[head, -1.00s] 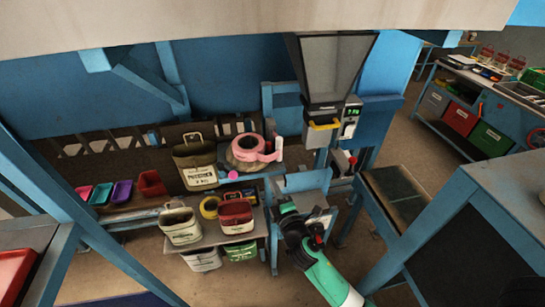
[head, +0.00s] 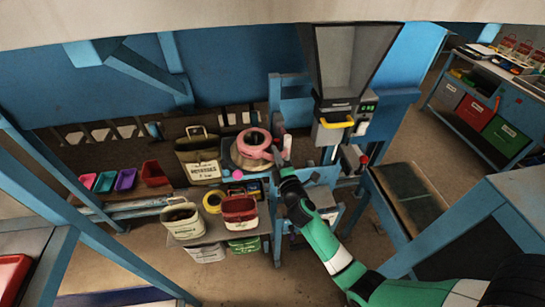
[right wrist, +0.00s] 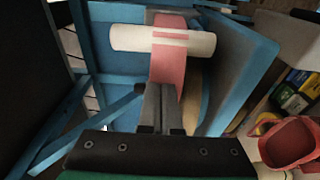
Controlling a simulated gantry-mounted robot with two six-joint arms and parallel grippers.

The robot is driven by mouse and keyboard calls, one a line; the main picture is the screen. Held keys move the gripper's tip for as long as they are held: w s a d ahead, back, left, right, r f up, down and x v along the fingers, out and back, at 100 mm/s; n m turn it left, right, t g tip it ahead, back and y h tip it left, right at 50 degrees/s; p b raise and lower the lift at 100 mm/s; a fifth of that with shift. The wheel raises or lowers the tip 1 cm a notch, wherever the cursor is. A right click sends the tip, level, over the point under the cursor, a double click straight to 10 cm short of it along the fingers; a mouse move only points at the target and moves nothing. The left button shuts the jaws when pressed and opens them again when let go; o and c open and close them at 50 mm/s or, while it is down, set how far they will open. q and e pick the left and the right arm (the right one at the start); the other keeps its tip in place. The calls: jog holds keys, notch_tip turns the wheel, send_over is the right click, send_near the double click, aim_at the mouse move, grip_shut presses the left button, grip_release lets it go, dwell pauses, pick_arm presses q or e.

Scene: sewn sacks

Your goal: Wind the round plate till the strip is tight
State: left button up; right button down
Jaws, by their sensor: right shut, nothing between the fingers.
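A roll of pink strip (head: 254,143) sits on a tan round plate (head: 238,160) on the bench. The strip also shows in the right wrist view (right wrist: 169,65), running past a white roller (right wrist: 130,38). Part of the plate (right wrist: 194,95) shows behind the strip there. My right gripper (head: 279,140) is at the right side of the roll, near the white roller (head: 287,147). In the right wrist view its fingers (right wrist: 160,95) are shut and empty, just below the strip and overlapping it; I cannot tell whether they touch. My left gripper is not in view.
A hopper machine with a yellow handle (head: 337,122) stands right of the roll. A potato sack (head: 202,168) stands left of it. Small sacks and a yellow tape roll (head: 212,202) lie on the lower shelf. Blue frame posts flank the area.

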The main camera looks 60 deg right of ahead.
aim_at(278, 144)
jog(key=shift+d, duration=0.4)
jog(key=shift+w+d, duration=0.1)
jog(key=shift+d, duration=1)
jog(key=shift+a, duration=0.1)
